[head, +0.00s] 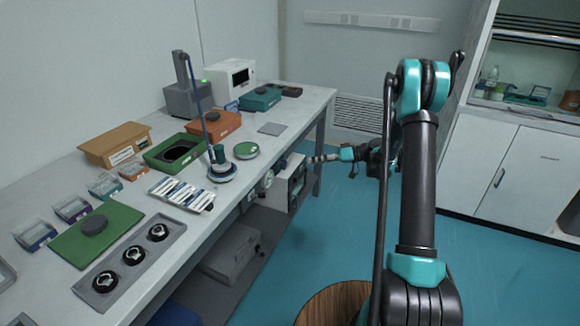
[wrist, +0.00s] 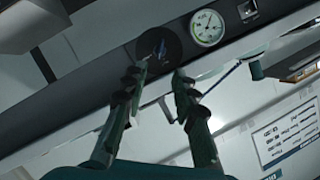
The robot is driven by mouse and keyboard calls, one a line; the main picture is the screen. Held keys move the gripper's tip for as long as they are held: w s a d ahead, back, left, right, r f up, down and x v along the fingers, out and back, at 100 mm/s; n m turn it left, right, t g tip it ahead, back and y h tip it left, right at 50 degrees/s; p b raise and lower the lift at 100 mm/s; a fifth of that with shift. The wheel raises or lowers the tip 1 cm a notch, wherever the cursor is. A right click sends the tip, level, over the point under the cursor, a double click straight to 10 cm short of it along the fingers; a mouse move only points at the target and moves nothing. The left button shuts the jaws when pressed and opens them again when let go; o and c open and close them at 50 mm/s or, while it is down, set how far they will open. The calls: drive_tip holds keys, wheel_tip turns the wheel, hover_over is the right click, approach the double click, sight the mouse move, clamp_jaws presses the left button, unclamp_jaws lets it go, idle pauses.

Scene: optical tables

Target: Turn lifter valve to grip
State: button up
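Printing at the valve is too small to read. My gripper (wrist: 160,77) is open and empty, its two fingers pointing at the disc, with the left fingertip overlapping its lower edge. I cannot tell whether they touch. In the head view, my gripper (head: 311,159) is beside the bench's front edge. The suction lifter (head: 221,171) stands on the bench with a blue hose rising from it.
The bench (head: 270,145) holds an open green box (head: 160,158), a green lid (head: 247,150), an orange box (head: 214,125) and a tray of slides (head: 181,193). A white unit (head: 291,187) stands under the bench edge near my gripper. The blue floor at right is clear.

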sight(284, 165)
drive_tip(key=x, duration=1.2)
drive_tip(key=shift+a, duration=0.2)
clamp_jaws()
